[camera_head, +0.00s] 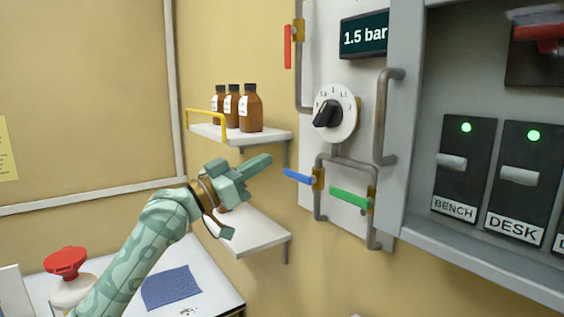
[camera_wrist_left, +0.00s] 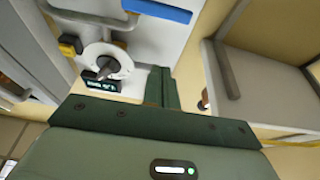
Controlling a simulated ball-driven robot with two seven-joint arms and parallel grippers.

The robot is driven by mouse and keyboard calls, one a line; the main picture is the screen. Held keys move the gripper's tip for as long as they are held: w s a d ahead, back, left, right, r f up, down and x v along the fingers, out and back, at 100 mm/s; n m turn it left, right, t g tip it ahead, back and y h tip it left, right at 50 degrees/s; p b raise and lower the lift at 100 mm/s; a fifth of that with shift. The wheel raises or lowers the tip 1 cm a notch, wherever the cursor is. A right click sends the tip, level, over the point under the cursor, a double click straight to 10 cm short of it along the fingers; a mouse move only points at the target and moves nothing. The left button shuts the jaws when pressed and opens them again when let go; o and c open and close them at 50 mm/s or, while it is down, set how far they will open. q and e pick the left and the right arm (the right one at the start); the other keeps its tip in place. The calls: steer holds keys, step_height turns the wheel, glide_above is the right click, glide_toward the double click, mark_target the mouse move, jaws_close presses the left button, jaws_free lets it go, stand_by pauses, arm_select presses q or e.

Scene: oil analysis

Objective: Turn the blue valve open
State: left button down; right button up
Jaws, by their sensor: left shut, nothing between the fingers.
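The blue valve handle (camera_head: 298,176) sticks out to the left from a brass body (camera_head: 319,178) on a grey vertical pipe, lying across the pipe with a slight tilt. In the left wrist view the blue handle (camera_wrist_left: 157,11) is at the top edge. My left gripper (camera_head: 268,169) is just left of the handle in the head view, its fingers pointing right at it; a small gap shows in the picture. The fingers (camera_wrist_left: 159,88) are together and empty in the left wrist view. My right gripper is in neither view.
A green valve handle (camera_head: 349,198) is close to the right, a red one (camera_head: 287,47) above. A black-knobbed dial (camera_head: 335,113) sits above the blue handle. Shelves (camera_head: 258,232) with brown bottles (camera_head: 250,108) are near the arm. A cabinet handle (camera_head: 383,115) sticks out right.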

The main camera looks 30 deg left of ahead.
mark_target(299, 176)
arm_select(q)
steer(key=p+x, duration=0.2)
steer(key=x, duration=0.4)
step_height(299, 176, down, 4)
steer(key=shift+f, duration=0.1)
steer(key=shift+d, duration=0.1)
